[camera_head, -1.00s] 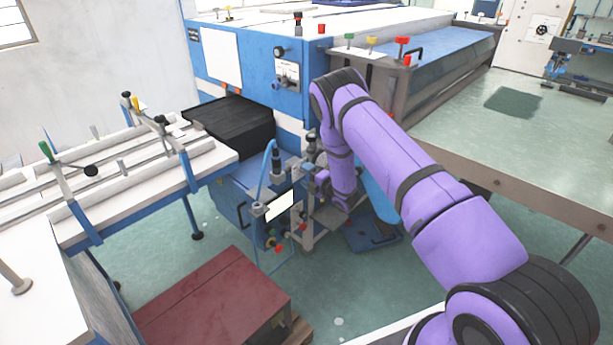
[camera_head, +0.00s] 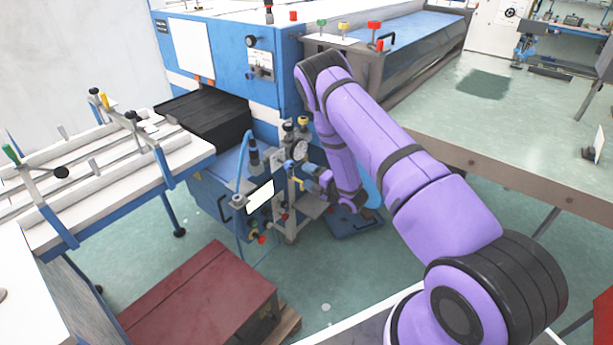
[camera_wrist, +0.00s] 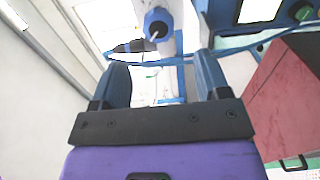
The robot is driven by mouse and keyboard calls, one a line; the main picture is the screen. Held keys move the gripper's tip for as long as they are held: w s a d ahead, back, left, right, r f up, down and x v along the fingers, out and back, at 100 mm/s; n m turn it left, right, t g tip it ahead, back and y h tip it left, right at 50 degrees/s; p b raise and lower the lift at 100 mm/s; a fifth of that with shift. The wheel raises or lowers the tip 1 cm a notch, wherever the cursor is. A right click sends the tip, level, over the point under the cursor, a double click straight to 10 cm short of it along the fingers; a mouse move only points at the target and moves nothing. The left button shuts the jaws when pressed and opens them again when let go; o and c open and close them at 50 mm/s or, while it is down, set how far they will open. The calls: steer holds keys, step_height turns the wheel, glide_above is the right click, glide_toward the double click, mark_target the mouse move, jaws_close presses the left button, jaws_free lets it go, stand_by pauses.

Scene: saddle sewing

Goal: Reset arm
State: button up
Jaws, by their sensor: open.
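My purple arm reaches from the lower right of the head view up to the front of the blue machine (camera_head: 230,75), then bends down. The end of the arm is partly hidden in the head view, beside the machine's gauges and valves. In the wrist view my gripper (camera_wrist: 162,85) shows two dark blue fingers standing wide apart. It is open, and nothing is held between the fingers. Beyond the fingers is a white and blue fixture (camera_wrist: 158,22), apart from them as far as I can tell.
A white-topped bench with clamps (camera_head: 100,185) is at left. A long table (camera_head: 500,130) is at right. Some green floor is clear in between.

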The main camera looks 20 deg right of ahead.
steer(key=w+d+r+m+h, duration=0.1)
steer(key=w+r+m+h, duration=0.2)
steer(key=r, duration=0.7)
steer(key=w+r+m+h, duration=0.2)
steer(key=r+m+h, duration=0.15)
steer(key=r, duration=0.55)
steer(key=s+r+m+g+h, duration=0.15)
steer(key=s+r+m, duration=0.25)
steer(key=r, duration=0.4)
steer(key=s+r+m+g+h, duration=0.1)
steer(key=s+r+m+g, duration=0.2)
steer(key=r, duration=0.6)
steer(key=s+a+r+m+g, duration=0.1)
steer(key=s+r+m, duration=0.3)
steer(key=s, duration=0.5)
steer(key=s+a+r+m+g, duration=0.1)
steer(key=s+r+m+g, duration=0.1)
steer(key=s+r, duration=0.5)
steer(key=s+a+m+g, duration=0.1)
steer(key=s+m, duration=0.1)
steer(key=s, duration=1)
steer(key=s+a+m+g, duration=0.2)
steer(key=s, duration=1)
steer(key=shift+a+y, duration=0.25)
steer(key=shift+y, duration=0.15)
steer(key=shift+c, duration=0.2)
